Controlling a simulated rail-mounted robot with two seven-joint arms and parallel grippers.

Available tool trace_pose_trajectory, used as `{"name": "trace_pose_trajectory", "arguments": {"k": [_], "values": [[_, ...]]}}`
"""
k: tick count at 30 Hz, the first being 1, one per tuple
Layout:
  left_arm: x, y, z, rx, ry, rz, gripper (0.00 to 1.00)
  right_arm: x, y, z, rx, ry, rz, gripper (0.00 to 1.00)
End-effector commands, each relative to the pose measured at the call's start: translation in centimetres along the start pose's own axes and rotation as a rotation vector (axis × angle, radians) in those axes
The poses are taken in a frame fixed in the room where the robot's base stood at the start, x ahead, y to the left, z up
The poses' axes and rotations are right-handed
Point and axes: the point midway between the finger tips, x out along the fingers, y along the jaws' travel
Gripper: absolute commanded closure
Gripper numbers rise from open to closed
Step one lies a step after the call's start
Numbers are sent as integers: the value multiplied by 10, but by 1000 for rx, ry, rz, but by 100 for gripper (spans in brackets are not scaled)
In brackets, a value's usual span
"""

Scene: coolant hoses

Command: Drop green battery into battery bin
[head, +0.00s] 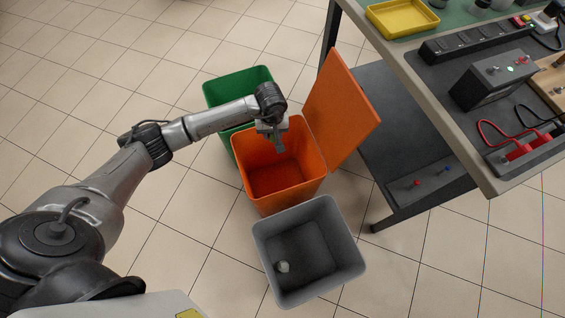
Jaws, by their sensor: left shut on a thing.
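My left gripper (276,142) is over the open orange bin (279,179), pointing down into its mouth near the back. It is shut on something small. The held thing is mostly hidden by the fingers, and I cannot make out its colour or confirm that it is the green battery. The orange bin's lid (341,112) stands open on its right side. No label shows on the bin, and its visible inside looks empty. My right gripper is not in view.
A green bin (224,90) stands behind the orange one, partly covered by my left arm. A grey bin (336,248) in front holds a small pale crumpled thing (283,267). A workbench (430,95) with a yellow tray (401,17) and a dark box (494,82) is at the right.

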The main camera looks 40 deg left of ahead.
Motion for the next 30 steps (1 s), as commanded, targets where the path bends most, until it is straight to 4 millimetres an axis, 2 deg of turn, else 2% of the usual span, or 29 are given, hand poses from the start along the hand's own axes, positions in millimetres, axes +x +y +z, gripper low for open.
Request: {"name": "trace_pose_trajectory", "arguments": {"k": [8, 21, 30], "values": [[17, 0, 0, -2, -1, 1, 92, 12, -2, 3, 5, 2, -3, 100], [58, 0, 0, -1, 0, 0, 92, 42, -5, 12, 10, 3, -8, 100], [60, 0, 0, -2, 0, 0, 92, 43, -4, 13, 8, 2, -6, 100]]}}
